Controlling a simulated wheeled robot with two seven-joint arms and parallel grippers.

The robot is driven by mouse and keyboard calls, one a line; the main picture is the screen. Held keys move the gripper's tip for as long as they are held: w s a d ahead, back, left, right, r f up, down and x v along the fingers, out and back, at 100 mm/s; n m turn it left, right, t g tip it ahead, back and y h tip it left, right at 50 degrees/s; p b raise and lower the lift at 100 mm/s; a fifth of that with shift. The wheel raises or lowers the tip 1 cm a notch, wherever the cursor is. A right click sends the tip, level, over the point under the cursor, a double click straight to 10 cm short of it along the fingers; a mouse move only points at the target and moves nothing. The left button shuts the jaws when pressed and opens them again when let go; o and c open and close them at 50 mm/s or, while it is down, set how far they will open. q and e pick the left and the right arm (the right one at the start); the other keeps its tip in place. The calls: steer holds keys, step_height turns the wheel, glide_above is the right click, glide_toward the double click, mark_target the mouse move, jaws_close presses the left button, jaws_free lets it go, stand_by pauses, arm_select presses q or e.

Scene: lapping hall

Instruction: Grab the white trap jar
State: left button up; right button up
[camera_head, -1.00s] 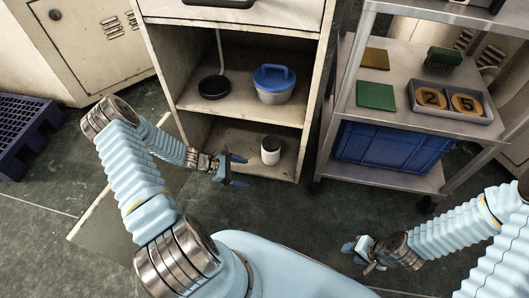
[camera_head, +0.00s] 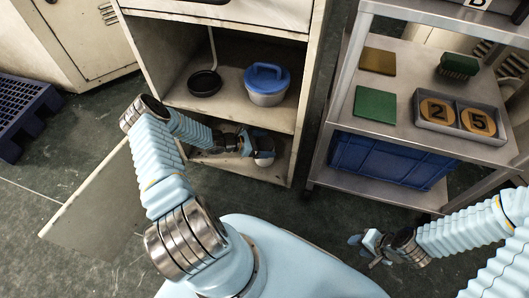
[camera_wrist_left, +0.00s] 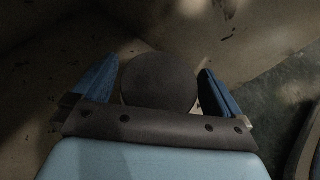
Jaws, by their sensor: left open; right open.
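The white trap jar (camera_head: 265,160) with a dark lid stands on the bottom shelf of the open cabinet, mostly hidden by my left gripper in the head view. In the left wrist view the jar's round dark lid (camera_wrist_left: 159,82) lies between the two blue fingers. My left gripper (camera_head: 254,146) is open, with a finger on either side of the jar. I cannot tell whether the fingers touch it. My right gripper (camera_head: 369,248) is open and empty over the floor at the lower right.
The shelf above holds a black pan (camera_head: 205,82) and a blue-lidded pot (camera_head: 266,84). The cabinet (camera_head: 296,160) side wall is close to the right of the jar. A metal rack (camera_head: 405,103) with a blue crate (camera_head: 385,160) stands further right.

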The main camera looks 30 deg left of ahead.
arm_select(q)
steer(key=shift+x, duration=0.9)
steer(key=c, duration=1.4)
steer(key=shift+o, duration=0.2)
